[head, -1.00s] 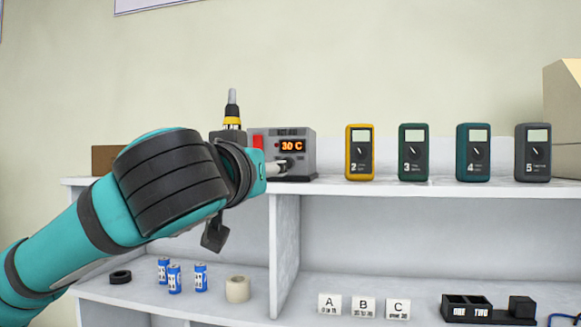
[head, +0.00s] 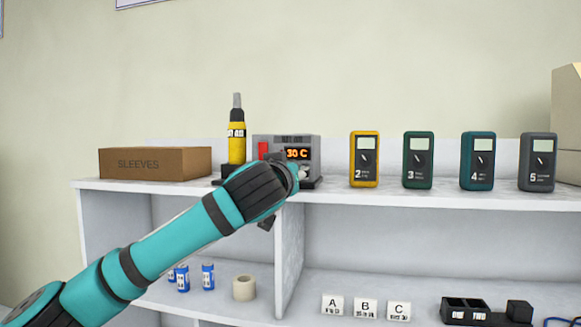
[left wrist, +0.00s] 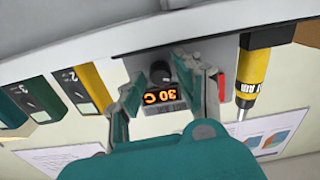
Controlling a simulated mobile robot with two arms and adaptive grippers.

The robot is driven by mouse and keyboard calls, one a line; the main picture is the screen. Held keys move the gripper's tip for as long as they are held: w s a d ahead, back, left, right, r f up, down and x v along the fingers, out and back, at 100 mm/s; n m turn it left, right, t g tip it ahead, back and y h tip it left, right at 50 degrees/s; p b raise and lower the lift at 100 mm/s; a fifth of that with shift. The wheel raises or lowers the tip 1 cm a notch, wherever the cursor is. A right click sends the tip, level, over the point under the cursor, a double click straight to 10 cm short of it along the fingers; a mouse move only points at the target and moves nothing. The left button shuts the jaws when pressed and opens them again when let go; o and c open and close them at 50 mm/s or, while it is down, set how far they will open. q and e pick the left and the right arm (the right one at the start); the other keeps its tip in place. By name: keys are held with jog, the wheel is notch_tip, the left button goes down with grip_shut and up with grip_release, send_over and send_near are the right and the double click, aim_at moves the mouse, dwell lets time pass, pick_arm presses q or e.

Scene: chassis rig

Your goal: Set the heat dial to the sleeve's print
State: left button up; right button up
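The heat station (head: 310,146) stands on the upper shelf, its orange display (head: 297,154) reading 30 C. In the left wrist view the station is upside down, with its display (left wrist: 160,97) and black round dial (left wrist: 160,72). My left gripper (left wrist: 163,78) is open, with one finger on each side of the dial; I cannot tell whether either touches it. In the head view my wrist hides most of the gripper and the station's lower front. A brown box marked SLEEVES (head: 155,163) stands at the left; no sleeve print is readable. My right gripper is not in view.
A yellow hot-air tool (head: 237,143) stands upright just left of the station. Several meters stand to its right, the yellow one (head: 364,160) nearest. The lower shelf holds blue cells (head: 208,276), a tape roll (head: 244,288), lettered cards (head: 365,308) and a black tray (head: 466,311).

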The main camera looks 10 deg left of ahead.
pick_arm(q)
jog(key=shift+w, duration=0.2)
jog(key=shift+c, duration=0.3)
grip_shut()
jog(key=shift+s, duration=0.1)
jog(key=m, duration=0.3)
jog(key=shift+r+m, duration=0.1)
jog(key=shift+m, duration=1.8)
